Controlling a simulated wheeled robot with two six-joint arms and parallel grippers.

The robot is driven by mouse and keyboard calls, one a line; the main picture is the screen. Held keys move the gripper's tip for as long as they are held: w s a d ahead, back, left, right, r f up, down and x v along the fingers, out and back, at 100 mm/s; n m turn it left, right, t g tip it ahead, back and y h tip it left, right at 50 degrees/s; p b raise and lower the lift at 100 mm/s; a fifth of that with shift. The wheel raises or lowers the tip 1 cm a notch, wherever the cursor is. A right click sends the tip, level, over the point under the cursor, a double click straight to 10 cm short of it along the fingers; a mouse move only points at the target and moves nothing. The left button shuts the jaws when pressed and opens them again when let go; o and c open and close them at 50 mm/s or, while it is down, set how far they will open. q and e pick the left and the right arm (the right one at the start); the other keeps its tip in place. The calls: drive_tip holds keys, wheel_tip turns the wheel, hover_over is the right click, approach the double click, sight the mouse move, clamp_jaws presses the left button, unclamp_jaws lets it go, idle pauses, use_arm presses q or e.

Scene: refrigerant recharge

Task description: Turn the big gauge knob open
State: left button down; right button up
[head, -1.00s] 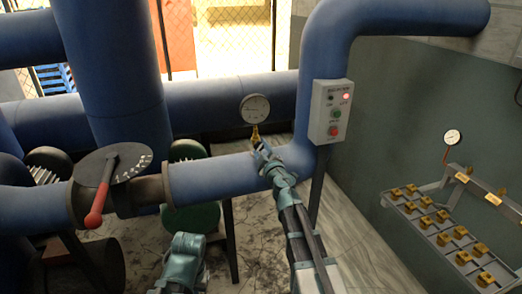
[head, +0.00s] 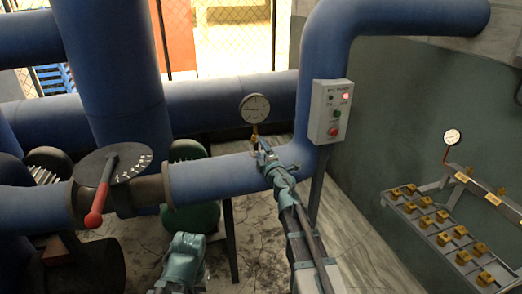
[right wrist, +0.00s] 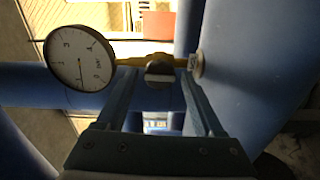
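The big gauge (head: 255,108) has a round white dial and stands on a brass stem on the blue horizontal pipe. In the right wrist view the gauge dial (right wrist: 80,58) is at the upper left. A yellow-brass stem runs right from it to the pipe, and a grey round slotted knob (right wrist: 159,72) sits on the stem. My right gripper (head: 262,148) is at the stem just below the dial. In the right wrist view my right gripper (right wrist: 160,78) is open, with one finger on each side of the knob and gaps visible. My left gripper's fingers are not visible.
A grey button box (head: 331,111) with a lit red lamp is right of the gauge. A red-handled lever (head: 97,205) with a dark disc is at the left. A rack of brass fittings (head: 440,228) and a smaller gauge (head: 452,137) are at the right. Blue pipes surround the gauge.

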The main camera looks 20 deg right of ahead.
idle(0.3)
drive_tip(key=s, duration=0.7)
drive_tip(key=shift+d, duration=0.15)
